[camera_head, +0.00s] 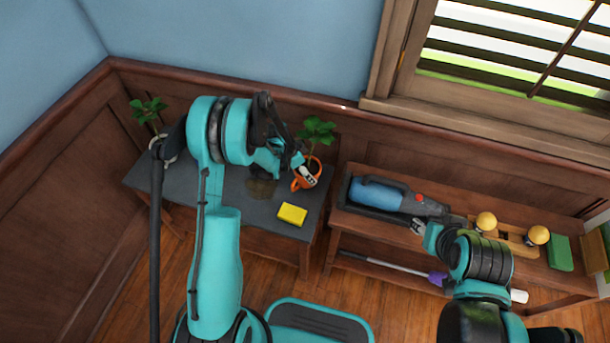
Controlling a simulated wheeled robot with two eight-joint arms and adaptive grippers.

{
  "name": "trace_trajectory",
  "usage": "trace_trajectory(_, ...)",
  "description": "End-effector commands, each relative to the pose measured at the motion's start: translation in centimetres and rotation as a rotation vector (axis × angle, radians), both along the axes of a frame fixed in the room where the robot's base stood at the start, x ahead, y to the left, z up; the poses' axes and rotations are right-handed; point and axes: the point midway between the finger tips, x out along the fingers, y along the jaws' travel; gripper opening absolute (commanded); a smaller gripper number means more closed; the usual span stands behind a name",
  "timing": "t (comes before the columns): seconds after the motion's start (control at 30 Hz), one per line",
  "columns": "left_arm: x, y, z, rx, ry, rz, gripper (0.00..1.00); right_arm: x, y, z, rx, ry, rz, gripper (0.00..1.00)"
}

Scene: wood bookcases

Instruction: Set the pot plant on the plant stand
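A green-leaved plant (316,130) grows in an orange pot (313,166) at the back right of the dark grey table (235,205). My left gripper (305,172) is at this pot, its pale fingertips overlapping the pot's front. I cannot tell whether they close on it. A second leafy plant (148,110) in a pale pot (168,150) stands at the table's back left, partly hidden by my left arm. My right gripper (418,227) is over the front of the wooden bench; its finger opening is too small to judge. I cannot pick out a plant stand for certain.
A yellow sponge (292,214) lies near the table's front right. A blue handheld vacuum (378,193) lies in a dark tray on the bench (520,262). Yellow-knobbed items (486,221) and a green block (560,253) sit farther right. A gap separates table and bench.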

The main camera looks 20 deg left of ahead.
Motion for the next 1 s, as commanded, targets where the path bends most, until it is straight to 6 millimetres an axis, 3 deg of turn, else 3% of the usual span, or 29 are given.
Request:
trace_trajectory(0.17,0.0,0.0,-2.6,-0.001,-0.001,0.000,0.27,0.0,0.0,-1.1,0.000,0.000,0.000,0.40)
trace_trajectory(0.57,0.0,0.0,-3.0,-0.001,-0.001,0.000,0.27,0.0,0.0,-1.5,0.000,0.000,0.000,0.40)
trace_trajectory(0.6,0.0,0.0,-3.0,0.000,0.000,0.000,0.91,0.0,0.0,-1.4,0.000,0.000,0.000,0.40)
trace_trajectory(0.63,0.0,0.0,-2.9,0.000,0.000,0.000,0.99,0.0,0.0,-1.3,0.000,0.000,0.000,0.40)
trace_trajectory(1.0,0.0,0.0,-2.8,0.000,0.000,0.000,1.00,0.0,0.0,-1.2,0.000,0.000,0.000,0.40)
